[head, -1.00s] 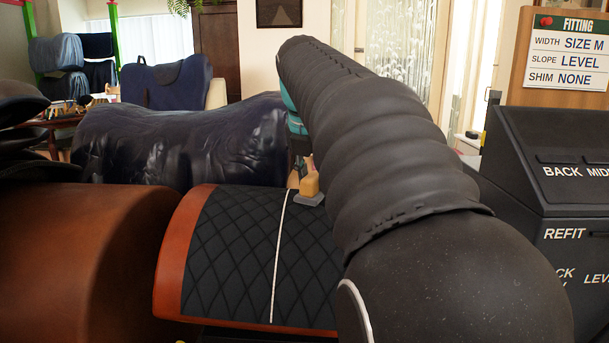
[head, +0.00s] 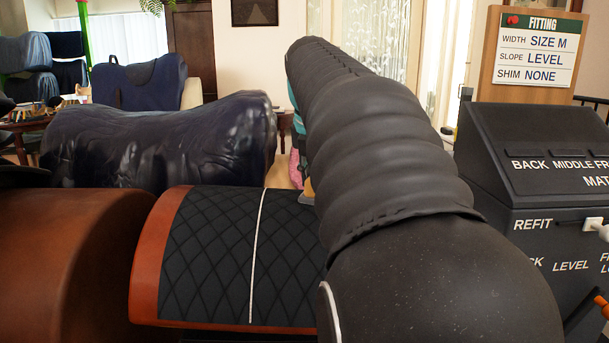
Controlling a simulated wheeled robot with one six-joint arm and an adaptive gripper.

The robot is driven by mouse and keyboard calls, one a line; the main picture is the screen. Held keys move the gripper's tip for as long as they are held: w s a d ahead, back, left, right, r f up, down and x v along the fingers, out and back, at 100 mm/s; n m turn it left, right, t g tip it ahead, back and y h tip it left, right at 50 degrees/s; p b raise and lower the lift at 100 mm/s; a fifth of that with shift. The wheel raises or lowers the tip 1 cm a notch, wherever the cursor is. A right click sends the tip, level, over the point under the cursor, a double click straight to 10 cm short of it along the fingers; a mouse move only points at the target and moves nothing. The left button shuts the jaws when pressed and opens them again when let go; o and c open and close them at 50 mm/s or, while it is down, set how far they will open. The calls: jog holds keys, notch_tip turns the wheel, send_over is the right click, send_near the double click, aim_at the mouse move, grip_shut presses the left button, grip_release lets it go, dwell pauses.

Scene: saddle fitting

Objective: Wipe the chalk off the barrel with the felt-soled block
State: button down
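A rounded barrel with a black quilted cover (head: 205,255) and brown leather edging stands in front of me. A thin white line (head: 257,250), which looks like chalk, runs from its far edge down to its near edge. The felt-soled block (head: 308,187) shows only as a small tan and grey sliver at the barrel's far edge, right of the white line. My arm hides the rest of it. My gripper is hidden behind my arm, so its fingers and any hold on the block do not show.
A brown leather form (head: 65,265) stands close on the left. A dark, shiny horse-back form (head: 160,140) is behind the barrel. A black console (head: 540,165) with labels stands on the right, below a fitting sign (head: 537,50). My arm covers the barrel's right side.

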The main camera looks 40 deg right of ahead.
jog(key=shift+s+d+f, duration=0.1)
jog(key=shift+s+d, duration=0.4)
jog(key=shift+d, duration=0.25)
jog(key=shift+s+d+f, duration=0.1)
jog(key=shift+s+d, duration=0.35)
jog(key=shift+d, duration=0.25)
jog(key=shift+a+f, duration=0.1)
jog(key=shift+w+a, duration=0.1)
jog(key=shift+w+a+r, duration=0.15)
jog(key=shift+w+a, duration=0.45)
jog(key=shift+a, duration=0.3)
jog(key=shift+w+a+r, duration=0.1)
jog(key=shift+w+a, duration=0.55)
jog(key=shift+a, duration=0.3)
jog(key=shift+w+a+r, duration=0.15)
jog(key=shift+w+a, duration=0.45)
jog(key=shift+a, duration=0.3)
jog(key=shift+w+a, duration=0.5)
jog(key=shift+a, duration=0.2)
jog(key=shift+w+a, duration=0.45)
jog(key=shift+a, duration=0.25)
jog(key=shift+w+a+r, duration=0.1)
jog(key=shift+w+a, duration=0.4)
jog(key=shift+a, duration=0.2)
jog(key=shift+w+a+r, duration=0.1)
jog(key=shift+w+a, duration=0.35)
jog(key=shift+a, duration=0.2)
jog(key=shift+r, duration=0.1)
